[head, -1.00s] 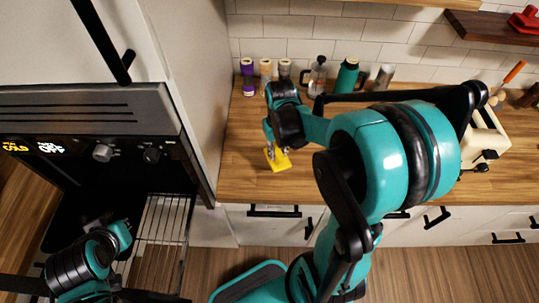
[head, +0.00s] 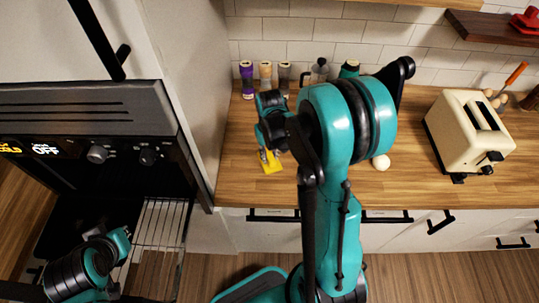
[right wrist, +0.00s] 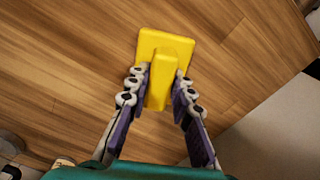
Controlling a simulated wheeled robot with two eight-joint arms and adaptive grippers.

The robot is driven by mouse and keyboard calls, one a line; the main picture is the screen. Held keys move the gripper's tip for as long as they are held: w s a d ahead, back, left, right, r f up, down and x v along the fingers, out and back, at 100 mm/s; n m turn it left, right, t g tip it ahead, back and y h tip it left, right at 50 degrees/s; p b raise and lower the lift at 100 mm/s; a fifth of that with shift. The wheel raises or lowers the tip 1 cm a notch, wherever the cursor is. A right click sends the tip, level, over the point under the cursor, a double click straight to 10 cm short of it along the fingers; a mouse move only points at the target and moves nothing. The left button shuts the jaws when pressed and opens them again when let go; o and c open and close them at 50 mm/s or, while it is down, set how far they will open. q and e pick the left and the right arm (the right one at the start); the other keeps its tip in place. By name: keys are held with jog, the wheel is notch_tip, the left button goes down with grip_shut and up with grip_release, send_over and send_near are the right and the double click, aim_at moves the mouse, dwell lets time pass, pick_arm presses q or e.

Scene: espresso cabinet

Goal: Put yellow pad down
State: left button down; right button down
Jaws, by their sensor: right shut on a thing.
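The yellow pad (head: 272,168) is at the left part of the wooden counter, near its front edge. In the right wrist view the pad (right wrist: 148,42) shows as a flat square base with a raised block-like grip. My right gripper (head: 267,154) is above the pad and shut on that grip, its fingers (right wrist: 163,88) on both sides of it. The pad is at or very close to the counter top; I cannot tell if it touches. My left arm (head: 85,270) is at the lower left by the oven rack, its fingertips too dark to make out.
Spice jars (head: 265,75) stand at the back of the counter (head: 235,130). A cream toaster (head: 468,130) stands at the right, and a small pale round thing (head: 381,162) lies nearer the middle. The open oven (head: 150,215) with its wire rack is at the left.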

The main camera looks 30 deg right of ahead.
aim_at(270, 155)
jog(key=c, duration=1.3)
grip_release()
jog(key=shift+f, duration=0.15)
jog(key=shift+c, duration=0.2)
jog(key=shift+r, duration=0.55)
notch_tip(270, 155, up, 11)
jog(key=p, duration=0.3)
jog(key=s+a+r+n+t, duration=0.1)
jog(key=s+a+r+t, duration=0.5)
jog(key=s+a, duration=0.4)
jog(key=shift+s+a+n+t, duration=0.3)
jog(key=shift+s+n+t, duration=0.15)
jog(key=shift+t, duration=0.15)
jog(key=shift+r, duration=0.1)
